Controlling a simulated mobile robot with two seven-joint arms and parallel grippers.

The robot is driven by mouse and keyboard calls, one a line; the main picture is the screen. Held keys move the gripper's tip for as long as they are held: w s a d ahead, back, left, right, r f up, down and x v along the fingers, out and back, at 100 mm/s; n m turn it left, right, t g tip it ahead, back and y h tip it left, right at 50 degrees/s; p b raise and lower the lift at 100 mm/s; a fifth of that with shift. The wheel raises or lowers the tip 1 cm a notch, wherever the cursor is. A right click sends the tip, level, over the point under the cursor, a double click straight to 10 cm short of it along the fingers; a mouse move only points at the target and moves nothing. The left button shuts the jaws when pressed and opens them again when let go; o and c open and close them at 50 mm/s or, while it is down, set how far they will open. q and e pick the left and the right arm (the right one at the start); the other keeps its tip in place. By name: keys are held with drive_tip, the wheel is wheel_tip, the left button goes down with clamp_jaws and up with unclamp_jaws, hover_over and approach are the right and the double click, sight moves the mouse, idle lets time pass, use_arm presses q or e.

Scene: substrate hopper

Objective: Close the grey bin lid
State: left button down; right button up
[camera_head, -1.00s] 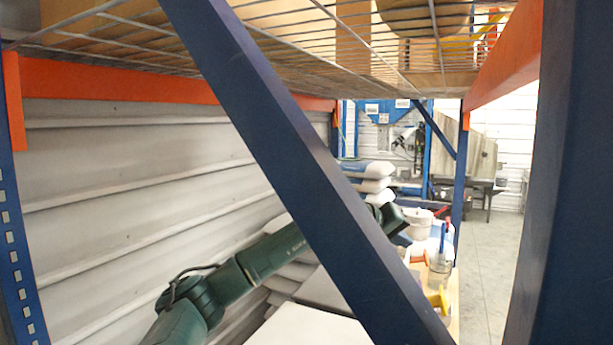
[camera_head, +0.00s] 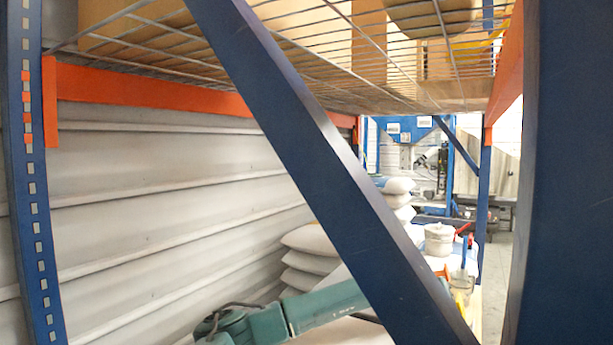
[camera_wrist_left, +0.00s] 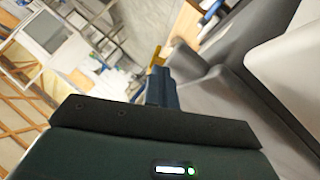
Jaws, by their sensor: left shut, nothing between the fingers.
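My left gripper (camera_wrist_left: 160,88) shows in the left wrist view with its fingers together and nothing between them. A dark grey panel (camera_wrist_left: 250,45), which looks like the bin lid, lies to the right of the fingers, apart from them in the picture. How far the lid is tilted I cannot tell. In the head view my left arm reaches in low behind the blue diagonal brace, and its gripper is hidden. The bin is mostly hidden there too. My right gripper is not in view.
The blue diagonal brace (camera_head: 330,165) crosses the head view, with a blue post (camera_head: 565,180) at right. A wire shelf (camera_head: 300,45) hangs above. Stacked white sacks (camera_head: 312,258) stand by the corrugated wall. A white bucket (camera_head: 438,240) stands beyond the brace.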

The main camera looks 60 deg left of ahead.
use_arm(q)
drive_tip(key=shift+s+d+f, duration=0.1)
drive_tip(key=shift+d+f, duration=0.1)
drive_tip(key=shift+f, duration=0.45)
drive_tip(key=r+b+v, duration=0.1)
drive_tip(key=v, duration=1.2)
drive_tip(key=shift+a+r+b, duration=0.2)
drive_tip(key=shift+b, duration=0.1)
